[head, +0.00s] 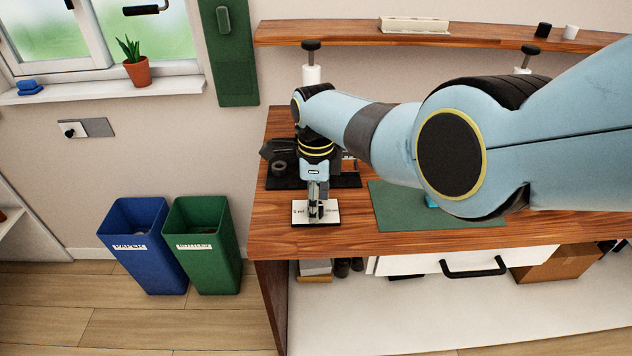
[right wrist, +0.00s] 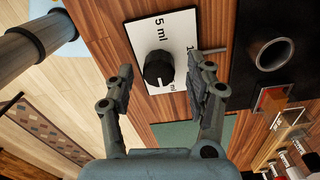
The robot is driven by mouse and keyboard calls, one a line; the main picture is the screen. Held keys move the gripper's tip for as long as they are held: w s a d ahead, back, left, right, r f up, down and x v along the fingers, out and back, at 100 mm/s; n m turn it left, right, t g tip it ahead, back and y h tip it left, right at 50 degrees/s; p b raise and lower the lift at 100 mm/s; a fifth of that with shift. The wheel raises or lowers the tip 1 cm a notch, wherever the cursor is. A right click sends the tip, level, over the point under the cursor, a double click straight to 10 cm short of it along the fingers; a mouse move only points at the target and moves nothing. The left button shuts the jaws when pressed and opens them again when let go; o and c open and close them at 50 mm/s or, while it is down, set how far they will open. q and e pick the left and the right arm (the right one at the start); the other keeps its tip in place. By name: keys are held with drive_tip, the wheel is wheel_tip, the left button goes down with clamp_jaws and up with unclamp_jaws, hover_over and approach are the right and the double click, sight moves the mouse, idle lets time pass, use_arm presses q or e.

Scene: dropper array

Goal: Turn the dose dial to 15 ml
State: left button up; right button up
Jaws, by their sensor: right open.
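The dose dial is a black round knob (right wrist: 158,68) on a white plate (right wrist: 139,31), which lies on the wooden bench. The plate reads "5 ml" beside the knob; other markings are partly cut off or covered by the knob and a finger. A pale mark on the knob points toward the bottom of the right wrist view. My right gripper (right wrist: 163,74) is open, with its fingertips on either side of the knob in that view; I cannot tell if they touch it. In the head view my right gripper (head: 318,206) is above the plate (head: 331,214) and hides the knob.
Behind the plate is a black tray (head: 347,181), with a round cup (right wrist: 272,54) and several small labelled items near it. A green mat (head: 440,217) lies to the right. The bench's front edge is close. Blue (head: 146,270) and green (head: 215,270) bins stand left.

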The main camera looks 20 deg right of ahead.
wheel_tip(320, 180, up, 12)
drive_tip(key=shift+f, duration=0.25)
drive_tip(key=shift+w, duration=0.1)
